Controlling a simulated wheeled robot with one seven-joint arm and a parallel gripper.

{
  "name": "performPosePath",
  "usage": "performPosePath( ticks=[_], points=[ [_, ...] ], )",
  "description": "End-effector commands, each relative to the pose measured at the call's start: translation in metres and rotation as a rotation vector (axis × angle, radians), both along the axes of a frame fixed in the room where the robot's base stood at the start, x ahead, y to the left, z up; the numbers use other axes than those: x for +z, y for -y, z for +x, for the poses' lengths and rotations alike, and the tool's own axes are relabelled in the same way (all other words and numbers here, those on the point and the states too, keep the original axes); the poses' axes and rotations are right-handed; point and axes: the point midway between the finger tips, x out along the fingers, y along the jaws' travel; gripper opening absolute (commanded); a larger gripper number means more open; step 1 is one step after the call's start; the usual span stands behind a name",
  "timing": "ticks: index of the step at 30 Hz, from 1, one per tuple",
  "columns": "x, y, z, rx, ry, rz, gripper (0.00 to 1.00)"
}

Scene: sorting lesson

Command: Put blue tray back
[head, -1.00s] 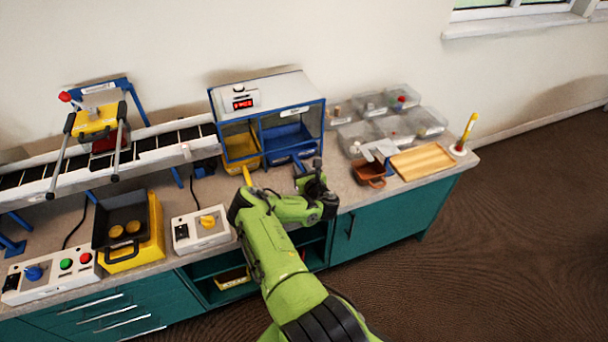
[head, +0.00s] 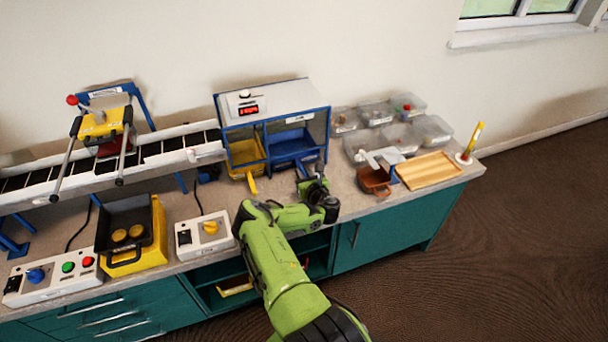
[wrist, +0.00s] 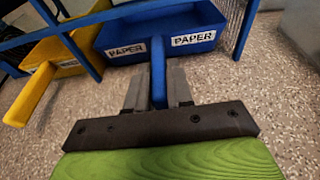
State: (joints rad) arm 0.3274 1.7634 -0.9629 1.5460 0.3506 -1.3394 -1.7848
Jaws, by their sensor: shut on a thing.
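The blue tray (head: 291,147) is in the right-hand bay of the blue-framed sorting box (head: 272,110) in the head view. In the wrist view the blue tray (wrist: 190,24) has two PAPER labels and lies between the frame's posts, its front about level with them. My gripper (wrist: 157,88) is shut on the tray's blue handle, one finger on each side. In the head view my gripper (head: 309,172) is in front of the right bay. The back of the tray is hidden inside the box.
A yellow tray (head: 246,153) with its handle sticking out is in the left bay. A control box (head: 202,235) is in front to the left. A brown scoop (head: 374,181), wooden tray (head: 428,170) and clear bins (head: 432,130) are to the right.

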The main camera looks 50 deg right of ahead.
Motion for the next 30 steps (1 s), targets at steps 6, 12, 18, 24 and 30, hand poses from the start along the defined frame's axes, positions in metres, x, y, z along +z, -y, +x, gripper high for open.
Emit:
performPosePath(
  ticks=[6,12,18,24,30],
  points=[
    [-0.001,0.000,0.000,0.000,-0.001,0.000,0.00],
    [-0.001,0.000,0.000,0.000,-0.001,0.000,0.49],
    [-0.001,0.000,0.000,0.000,-0.001,0.000,0.51],
    [0.003,-0.005,-0.011,-0.006,0.001,0.000,0.51],
    [0.015,-0.029,-0.056,-0.012,0.003,0.005,0.51]
  ],
)
